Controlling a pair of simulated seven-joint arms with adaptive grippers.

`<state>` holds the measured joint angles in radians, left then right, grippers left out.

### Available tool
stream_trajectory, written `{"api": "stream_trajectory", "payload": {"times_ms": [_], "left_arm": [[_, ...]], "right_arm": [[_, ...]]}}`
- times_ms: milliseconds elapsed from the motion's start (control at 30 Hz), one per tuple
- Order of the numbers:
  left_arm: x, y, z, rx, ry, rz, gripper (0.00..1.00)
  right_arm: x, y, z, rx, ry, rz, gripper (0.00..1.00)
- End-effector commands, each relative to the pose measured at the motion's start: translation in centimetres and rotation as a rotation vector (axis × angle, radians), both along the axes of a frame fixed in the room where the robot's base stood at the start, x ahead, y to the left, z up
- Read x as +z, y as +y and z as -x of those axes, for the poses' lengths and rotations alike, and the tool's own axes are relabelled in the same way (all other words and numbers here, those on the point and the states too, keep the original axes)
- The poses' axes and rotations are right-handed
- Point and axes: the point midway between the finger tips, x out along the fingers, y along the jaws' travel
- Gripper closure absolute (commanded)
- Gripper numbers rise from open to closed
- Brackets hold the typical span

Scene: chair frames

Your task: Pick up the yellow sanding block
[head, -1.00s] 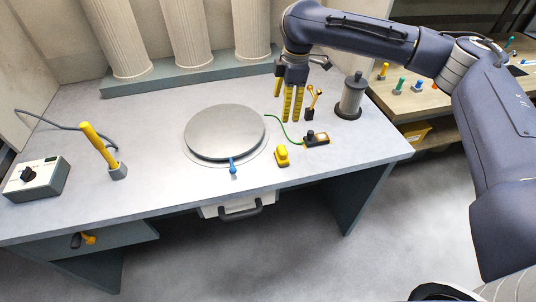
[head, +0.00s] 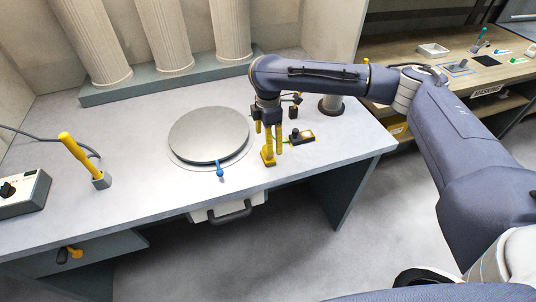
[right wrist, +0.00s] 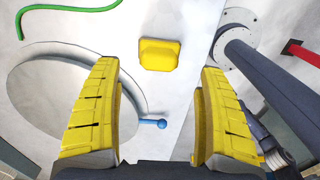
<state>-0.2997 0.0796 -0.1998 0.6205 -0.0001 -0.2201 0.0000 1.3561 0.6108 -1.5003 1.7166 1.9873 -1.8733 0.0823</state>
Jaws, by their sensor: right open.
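The yellow sanding block (head: 268,160) sits on the grey desk top, right of the round turntable and near the desk's front edge. My right gripper (head: 273,150) hangs over the desk with its fingers pointing down close to the block, partly overlapping it in the head view. In the right wrist view the block (right wrist: 159,54) lies beyond the two yellow fingertips, between their lines, and no finger clearly touches it. The right gripper (right wrist: 159,72) is open and empty. My left gripper is not in view.
The round turntable (head: 208,133) with a blue-tipped lever (head: 220,170) is left of the block. A small black-and-yellow device (head: 301,137) with a green cable is just right. A yellow-handled tool (head: 80,155) stands in a holder at left. Columns (head: 166,35) stand behind.

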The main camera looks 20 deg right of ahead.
Motion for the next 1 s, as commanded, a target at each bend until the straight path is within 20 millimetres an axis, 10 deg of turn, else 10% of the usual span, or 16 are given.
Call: {"api": "stream_trajectory", "payload": {"times_ms": [1000], "left_arm": [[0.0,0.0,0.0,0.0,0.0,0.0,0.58]], "right_arm": [[-5.8,0.0,-0.2,-0.002,-0.001,0.0,0.23]]}}
